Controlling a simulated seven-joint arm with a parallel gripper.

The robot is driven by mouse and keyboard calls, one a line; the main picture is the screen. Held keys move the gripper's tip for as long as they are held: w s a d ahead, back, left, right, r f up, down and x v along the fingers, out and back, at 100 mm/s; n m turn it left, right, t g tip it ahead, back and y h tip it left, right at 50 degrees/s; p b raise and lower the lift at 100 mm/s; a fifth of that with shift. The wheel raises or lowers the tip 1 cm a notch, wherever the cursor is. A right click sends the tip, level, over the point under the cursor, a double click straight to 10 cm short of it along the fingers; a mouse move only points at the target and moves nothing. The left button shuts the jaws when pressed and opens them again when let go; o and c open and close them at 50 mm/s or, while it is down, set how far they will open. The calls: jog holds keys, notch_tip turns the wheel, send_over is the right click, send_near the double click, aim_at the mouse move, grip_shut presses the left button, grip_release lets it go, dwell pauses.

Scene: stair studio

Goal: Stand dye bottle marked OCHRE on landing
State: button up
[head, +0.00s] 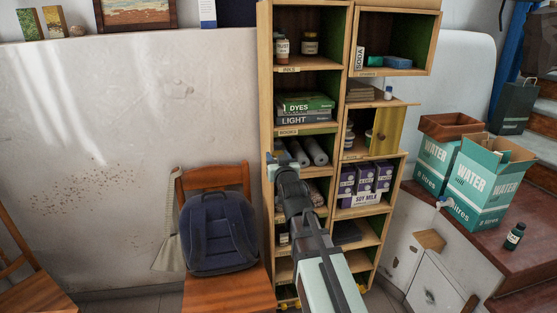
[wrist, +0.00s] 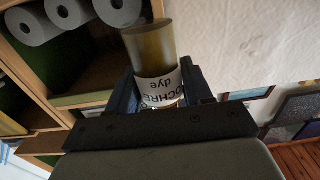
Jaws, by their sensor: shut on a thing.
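The dye bottle (wrist: 150,45) is a yellow-brown cylinder with a white label reading OCHRE dye, upside down in the wrist view. My gripper (wrist: 158,88) is shut on it, one finger on each side of the label. In the head view, my gripper (head: 273,158) is in front of the left side of the tall shelf, and I cannot clearly make out the bottle there. The dark red surface at the right (head: 482,258), beside the stairs, looks like the landing. It is well to the right of my gripper.
The wooden shelf (head: 264,100) holds books, paper rolls (head: 315,151) and soy milk. A chair with a blue backpack (head: 218,232) stands left.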

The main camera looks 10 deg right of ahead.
jog(key=shift+d, duration=0.4)
jog(key=s+d+r+h, duration=0.15)
jog(key=d+r, duration=0.35)
jog(key=r, duration=0.9)
jog(key=s+d+r+m, duration=0.1)
jog(key=s+d+r, duration=0.3)
jog(key=r, duration=1)
jog(key=s+d+r+h, duration=0.1)
jog(key=d+r, duration=0.5)
jog(key=r, duration=0.7)
jog(key=a+f+y, duration=0.1)
jog(key=w+a+f+n+y, duration=0.1)
jog(key=w+a+f+y, duration=0.1)
jog(key=f, duration=0.1)
jog(key=shift+a+n+y, duration=0.35)
jog(key=shift+n, duration=0.05)
